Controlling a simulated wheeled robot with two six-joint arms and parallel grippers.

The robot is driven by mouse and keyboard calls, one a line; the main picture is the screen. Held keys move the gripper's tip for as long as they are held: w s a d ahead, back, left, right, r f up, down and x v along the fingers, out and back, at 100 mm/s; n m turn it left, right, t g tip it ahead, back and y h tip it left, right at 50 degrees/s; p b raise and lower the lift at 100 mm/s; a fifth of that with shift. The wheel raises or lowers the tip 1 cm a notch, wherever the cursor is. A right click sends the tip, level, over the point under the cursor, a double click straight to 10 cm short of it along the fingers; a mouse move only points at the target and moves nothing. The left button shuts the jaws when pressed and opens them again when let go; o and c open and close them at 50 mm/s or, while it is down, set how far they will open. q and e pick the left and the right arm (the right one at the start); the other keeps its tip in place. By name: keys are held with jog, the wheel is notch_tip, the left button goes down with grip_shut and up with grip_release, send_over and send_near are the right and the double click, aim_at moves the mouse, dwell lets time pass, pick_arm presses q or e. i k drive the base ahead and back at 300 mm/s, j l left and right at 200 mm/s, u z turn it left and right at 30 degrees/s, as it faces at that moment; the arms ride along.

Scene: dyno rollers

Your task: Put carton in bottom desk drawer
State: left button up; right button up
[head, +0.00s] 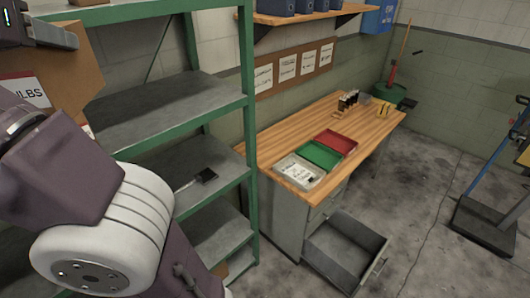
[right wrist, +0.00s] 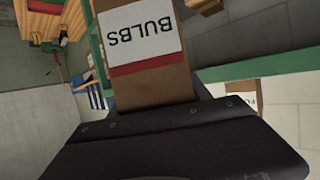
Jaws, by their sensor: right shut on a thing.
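The brown carton (head: 78,78) is at the upper left of the head view, in front of the green shelving and above the desk's height. Its white label reads BULBS in the right wrist view (right wrist: 152,92). My right gripper (head: 58,36) is shut on the carton, and its dark jaw fills the lower part of the right wrist view. The bottom desk drawer (head: 338,255) is pulled out and looks empty. It is low under the desk (head: 315,135), well to the right of the carton. My left gripper is not in view.
White, green (head: 318,154) and red (head: 336,142) trays lie on the desktop. Floor right of the drawer is clear up to a trolley (head: 490,218).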

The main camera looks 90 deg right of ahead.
aim_at(336, 245)
jog(key=k+l+z, duration=0.1)
jog(key=l+z, duration=0.15)
jog(key=z, duration=0.35)
jog(key=l+z, duration=0.25)
jog(key=z, duration=0.35)
jog(key=l+z, duration=0.3)
jog(key=z, duration=0.3)
jog(key=l+z, duration=0.25)
jog(key=z, duration=0.35)
jog(key=i+l+z, duration=0.2)
jog(key=z, duration=0.4)
jog(key=i+l+z, duration=0.15)
jog(key=z, duration=0.45)
jog(key=i+z, duration=0.2)
jog(key=z, duration=0.4)
jog(key=i+z, duration=0.2)
jog(key=z, duration=0.4)
